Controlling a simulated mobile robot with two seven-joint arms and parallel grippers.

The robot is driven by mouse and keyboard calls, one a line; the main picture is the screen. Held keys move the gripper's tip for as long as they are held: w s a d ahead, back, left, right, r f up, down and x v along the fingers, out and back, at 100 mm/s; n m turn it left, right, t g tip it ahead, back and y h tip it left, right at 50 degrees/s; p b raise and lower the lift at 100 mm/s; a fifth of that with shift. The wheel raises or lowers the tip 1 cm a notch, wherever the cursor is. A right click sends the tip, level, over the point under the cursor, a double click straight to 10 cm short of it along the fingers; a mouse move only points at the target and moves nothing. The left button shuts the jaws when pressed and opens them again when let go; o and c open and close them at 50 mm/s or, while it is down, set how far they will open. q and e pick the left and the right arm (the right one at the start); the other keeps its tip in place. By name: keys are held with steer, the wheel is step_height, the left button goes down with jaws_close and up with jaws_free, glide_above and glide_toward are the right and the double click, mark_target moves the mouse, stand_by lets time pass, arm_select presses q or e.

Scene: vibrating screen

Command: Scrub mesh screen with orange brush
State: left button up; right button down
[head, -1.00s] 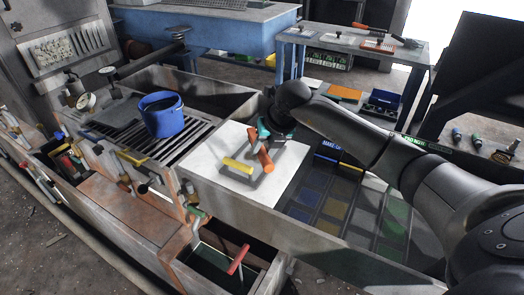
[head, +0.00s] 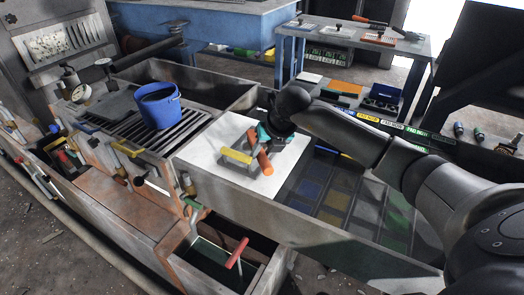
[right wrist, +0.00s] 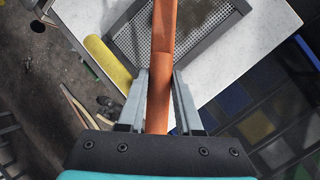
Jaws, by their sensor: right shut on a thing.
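The orange brush (head: 265,162) is in my right gripper (head: 270,146), over the white board. In the right wrist view its orange handle (right wrist: 160,95) stands between the two grey fingers of my right gripper (right wrist: 158,100), which are closed on it. The brush's far end runs out of the top of that view, so its bristles are hidden. The mesh screen (right wrist: 206,24), a perforated grey sheet in a dark frame, lies on the white board under the brush. A yellow bar (head: 236,156) lies along the screen's left side. My left gripper does not show.
The white board (head: 205,150) covers part of a trough-like deck. A blue bucket (head: 160,108) stands on the slatted grate to the left. Coloured panels (head: 335,185) fill the deck to the right. A red-handled tool (head: 237,252) is at the front. A workbench (head: 350,38) stands behind.

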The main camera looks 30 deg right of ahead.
steer(key=shift+f+b, duration=0.4)
steer(key=shift+f, duration=0.25)
stand_by(0.4)
